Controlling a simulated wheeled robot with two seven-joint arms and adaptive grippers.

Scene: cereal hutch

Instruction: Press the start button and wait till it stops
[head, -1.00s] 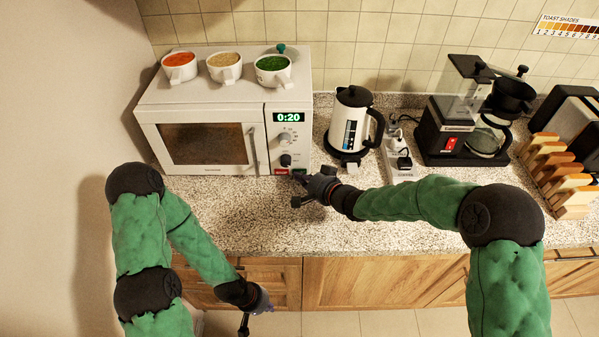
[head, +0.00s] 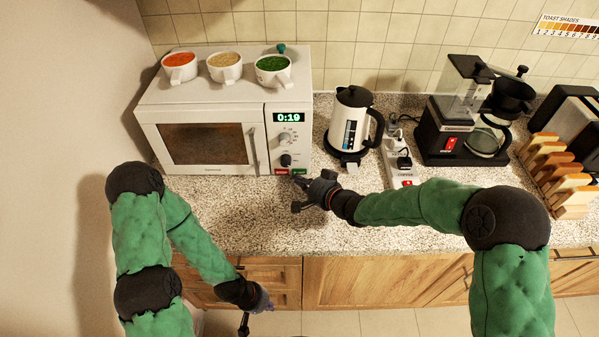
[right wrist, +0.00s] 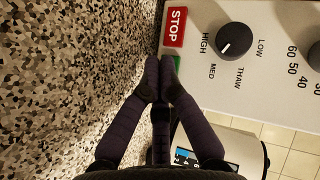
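The white microwave (head: 148,117) stands at the left of the counter with its door closed. Its display (head: 289,117) reads 0:19 in green. The green start button (head: 300,172) is low on the panel, beside the red STOP button (head: 281,172). In the right wrist view the STOP button (right wrist: 175,27) is clear, and the green button (right wrist: 177,63) is partly hidden behind my fingertips. My right gripper (head: 300,181) is shut and empty just in front of the green button; its fingertips (right wrist: 160,62) are together. I cannot tell whether they touch. My left gripper (head: 268,303) hangs low before the cabinets.
Three bowls (head: 180,73) stand on the microwave. A kettle (head: 350,120), a power strip (head: 399,163), a coffee maker (head: 447,135) and a rack of toast slices (head: 560,180) are to the right. The counter front (head: 225,215) is clear.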

